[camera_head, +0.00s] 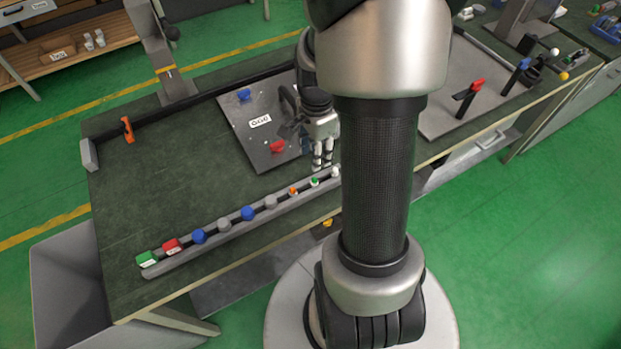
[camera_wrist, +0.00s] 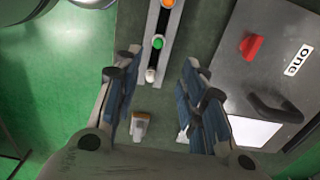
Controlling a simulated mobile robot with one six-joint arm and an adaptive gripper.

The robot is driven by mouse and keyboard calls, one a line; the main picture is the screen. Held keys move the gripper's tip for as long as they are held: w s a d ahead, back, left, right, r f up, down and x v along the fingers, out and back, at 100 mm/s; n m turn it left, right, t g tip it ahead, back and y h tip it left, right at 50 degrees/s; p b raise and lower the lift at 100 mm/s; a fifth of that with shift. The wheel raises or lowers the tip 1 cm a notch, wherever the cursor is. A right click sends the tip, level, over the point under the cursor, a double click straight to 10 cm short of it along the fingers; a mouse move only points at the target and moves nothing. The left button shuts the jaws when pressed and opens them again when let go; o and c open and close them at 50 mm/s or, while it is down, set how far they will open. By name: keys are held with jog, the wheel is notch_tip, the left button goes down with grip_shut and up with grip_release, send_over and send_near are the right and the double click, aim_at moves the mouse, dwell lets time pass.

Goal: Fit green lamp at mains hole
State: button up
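The small green lamp (camera_head: 314,182) stands in the rail near its right end, between an orange lamp (camera_head: 293,191) and a white lamp (camera_head: 336,171). In the wrist view the green lamp (camera_wrist: 158,43) lies just beyond my fingertips, with the white lamp (camera_wrist: 150,75) between them in the picture. My gripper (camera_head: 322,163) is above the bench near the rail's right end. In the wrist view its fingers (camera_wrist: 160,72) are apart with nothing held. The grey panel (camera_head: 240,130) lies left of my gripper; I cannot make out which hole is the mains one.
The rail (camera_head: 205,237) also holds several blue, grey, red and green parts. The panel carries a red knob (camera_head: 277,146), a blue knob (camera_head: 244,95) and a black handle (camera_wrist: 275,108). My arm hides the middle.

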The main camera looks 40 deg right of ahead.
jog(key=b, duration=0.1)
send_over(314, 178)
jog(key=f, duration=0.5)
jog(key=shift+d+f, duration=0.2)
jog(key=f, duration=0.1)
jog(key=f+b, duration=0.1)
jog(key=f, duration=0.1)
jog(key=f+b, duration=0.1)
jog(key=shift+s+a+f, duration=0.1)
jog(key=shift+a+f, duration=0.05)
jog(key=shift+a, duration=0.1)
jog(key=shift+f, duration=0.45)
jog(key=shift+r, duration=0.1)
jog(key=shift+c, duration=0.2)
jog(key=c, duration=0.8)
